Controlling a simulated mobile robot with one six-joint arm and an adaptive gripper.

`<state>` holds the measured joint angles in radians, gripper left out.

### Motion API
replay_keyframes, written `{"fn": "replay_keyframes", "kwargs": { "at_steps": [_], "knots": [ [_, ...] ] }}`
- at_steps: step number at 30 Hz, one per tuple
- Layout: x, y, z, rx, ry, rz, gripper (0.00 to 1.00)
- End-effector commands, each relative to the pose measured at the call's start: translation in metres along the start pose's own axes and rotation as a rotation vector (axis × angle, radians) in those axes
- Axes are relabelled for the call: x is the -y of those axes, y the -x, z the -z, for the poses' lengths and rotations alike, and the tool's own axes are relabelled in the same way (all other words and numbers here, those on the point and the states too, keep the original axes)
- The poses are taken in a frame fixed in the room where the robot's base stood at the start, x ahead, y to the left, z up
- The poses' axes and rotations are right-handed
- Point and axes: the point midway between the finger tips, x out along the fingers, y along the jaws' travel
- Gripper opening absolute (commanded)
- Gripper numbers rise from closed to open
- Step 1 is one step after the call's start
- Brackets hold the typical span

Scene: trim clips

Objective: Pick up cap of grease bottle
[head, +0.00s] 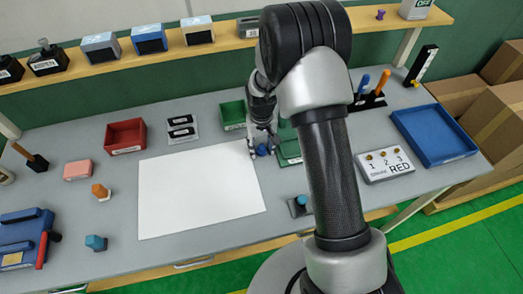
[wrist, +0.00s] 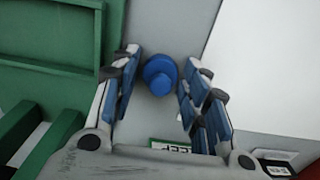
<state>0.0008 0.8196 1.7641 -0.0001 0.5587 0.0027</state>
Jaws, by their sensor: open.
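A small blue round piece with a stepped top, which looks like the cap (wrist: 160,74), sits on the grey table between my fingers in the wrist view. It also shows in the head view (head: 262,151) at the right edge of the white sheet. My gripper (wrist: 160,62) is open, with one finger on each side of the cap and a visible gap to each. In the head view my gripper (head: 263,148) points down at the table there. No lettering reading grease is legible, so I cannot tell which bottle it belongs to.
A green bin (head: 232,115) and a green case (head: 288,150) stand close to my gripper. The white sheet (head: 200,190) lies clear to the left. A teal-topped item (head: 301,200) stands nearer me. A white RED box (head: 385,165) and a blue tray (head: 435,135) are at right.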

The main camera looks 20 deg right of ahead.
Motion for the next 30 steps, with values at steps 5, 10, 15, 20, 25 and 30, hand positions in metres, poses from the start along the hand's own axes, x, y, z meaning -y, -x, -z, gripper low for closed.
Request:
{"fn": "replay_keyframes", "kwargs": {
  "at_steps": [5, 10, 15, 20, 25, 30],
  "knots": [
    [0.000, 0.001, 0.001, -0.002, 0.000, 0.000, 0.42],
    [0.000, 0.001, 0.000, -0.001, 0.000, 0.000, 0.32],
    [0.000, 0.001, 0.000, -0.001, 0.000, 0.000, 0.21],
    [0.000, 0.001, 0.000, -0.001, 0.000, 0.000, 0.21],
    [0.000, 0.003, 0.001, -0.002, 0.000, 0.000, 0.20],
    [0.000, 0.018, 0.001, -0.003, 0.000, 0.000, 0.20]
  ]
}}
